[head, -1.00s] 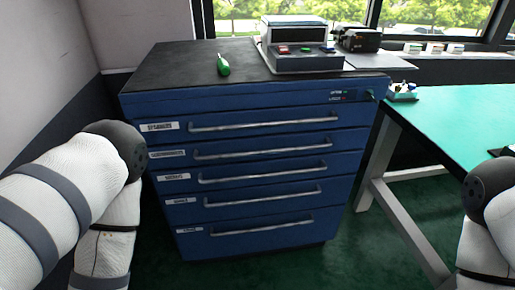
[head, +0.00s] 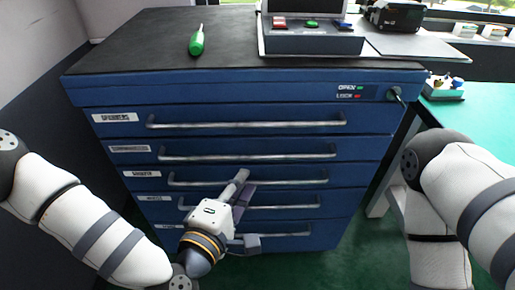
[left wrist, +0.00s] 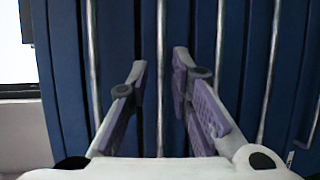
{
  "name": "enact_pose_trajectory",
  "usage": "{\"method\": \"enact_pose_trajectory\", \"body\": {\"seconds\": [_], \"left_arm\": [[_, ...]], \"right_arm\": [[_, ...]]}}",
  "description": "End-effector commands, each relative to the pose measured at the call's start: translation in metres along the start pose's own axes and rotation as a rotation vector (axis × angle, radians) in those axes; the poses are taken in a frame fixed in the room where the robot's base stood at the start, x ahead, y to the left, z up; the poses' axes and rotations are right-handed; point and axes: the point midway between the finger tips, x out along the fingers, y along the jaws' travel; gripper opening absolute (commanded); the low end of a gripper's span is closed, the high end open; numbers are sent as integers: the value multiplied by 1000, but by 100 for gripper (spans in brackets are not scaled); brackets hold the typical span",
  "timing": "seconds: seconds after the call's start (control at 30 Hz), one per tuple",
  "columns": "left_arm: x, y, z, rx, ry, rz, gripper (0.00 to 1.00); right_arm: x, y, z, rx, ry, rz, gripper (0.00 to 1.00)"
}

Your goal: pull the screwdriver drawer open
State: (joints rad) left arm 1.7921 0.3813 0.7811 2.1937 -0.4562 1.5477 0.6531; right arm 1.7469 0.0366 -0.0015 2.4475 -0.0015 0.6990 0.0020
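The blue drawer cabinet (head: 350,205) stands ahead with all its drawers shut. The screwdriver drawer looks to be the second from the top, with a small, blurred label (head: 129,148) and a long metal handle (head: 215,157). My left gripper (head: 248,208) is open and empty in front of the cabinet and covers parts of the lower handles in the head view. In the left wrist view its spread fingers (left wrist: 158,75) stand either side of one bar handle (left wrist: 160,30), which looks like the second drawer's. No contact shows. My right gripper is out of view.
A green-handled tool (head: 197,42) and a control box (head: 312,40) lie on the cabinet's black top. A lock panel (head: 350,92) is at the upper right. A green table (head: 478,115) stands to the right. My right arm is right of the cabinet.

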Motion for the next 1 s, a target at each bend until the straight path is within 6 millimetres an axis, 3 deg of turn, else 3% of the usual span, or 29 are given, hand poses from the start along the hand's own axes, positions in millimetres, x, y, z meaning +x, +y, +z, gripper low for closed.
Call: {"method": "enact_pose_trajectory", "body": {"seconds": [0.3, 0.5, 0.83, 0.9, 1.0], "left_arm": [[76, -3, 1, 3, -2, -4, 20], [107, -3, 2, 4, -4, -5, 20], [114, -2, 2, 5, -4, -6, 20], [114, -2, 2, 5, -5, -6, 4], [114, -2, 2, 5, -4, -6, 0]], "right_arm": [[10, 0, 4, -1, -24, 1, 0], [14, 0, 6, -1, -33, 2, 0], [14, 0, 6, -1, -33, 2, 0], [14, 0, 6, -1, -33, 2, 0], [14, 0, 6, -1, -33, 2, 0]]}}
